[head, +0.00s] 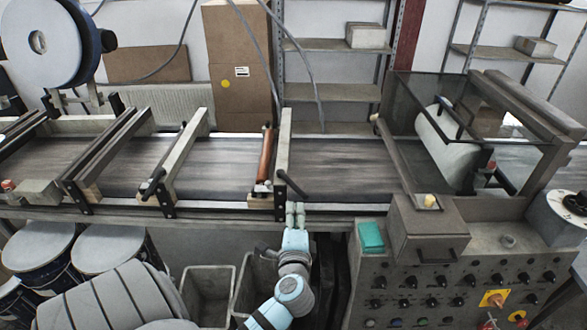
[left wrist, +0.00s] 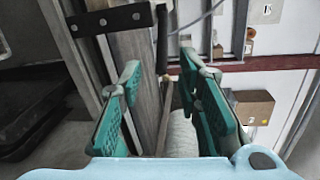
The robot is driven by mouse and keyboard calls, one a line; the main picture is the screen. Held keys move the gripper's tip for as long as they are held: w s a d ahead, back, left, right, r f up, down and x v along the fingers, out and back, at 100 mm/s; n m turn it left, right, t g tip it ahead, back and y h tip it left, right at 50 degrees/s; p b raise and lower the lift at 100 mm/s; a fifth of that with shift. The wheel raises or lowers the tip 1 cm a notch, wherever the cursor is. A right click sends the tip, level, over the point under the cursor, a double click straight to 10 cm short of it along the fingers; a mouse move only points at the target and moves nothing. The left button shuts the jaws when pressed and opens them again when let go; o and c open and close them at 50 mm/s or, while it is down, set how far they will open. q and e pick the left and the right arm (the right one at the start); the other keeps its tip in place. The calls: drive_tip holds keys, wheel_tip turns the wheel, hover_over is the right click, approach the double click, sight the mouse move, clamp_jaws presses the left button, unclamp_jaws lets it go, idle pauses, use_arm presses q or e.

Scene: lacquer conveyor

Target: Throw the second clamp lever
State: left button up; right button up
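A black clamp lever (head: 290,184) sits at the front end of the right-hand crossbeam (head: 283,145) over the conveyor belt. Another black lever (head: 152,183) is on the crossbeam to its left. My left gripper (head: 296,210) is just below and in front of the right-hand lever, pointing up at it. In the left wrist view the gripper (left wrist: 160,62) is open, its teal pads spread apart. A black lever handle (left wrist: 162,38) shows upright in the gap between the fingertips; I cannot tell whether they touch it. My right gripper is not in view.
The conveyor's front rail (head: 235,212) runs just behind my left gripper. A control panel (head: 440,285) with a teal block (head: 371,237) on top stands to the right. Drums (head: 110,248) and grey bins (head: 207,290) stand below at left. A reddish-brown roller (head: 266,155) lies beside the crossbeam.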

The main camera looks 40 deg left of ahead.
use_arm(q)
wheel_tip(320, 180, up, 10)
idle(0.4)
drive_tip(key=shift+c, duration=0.6)
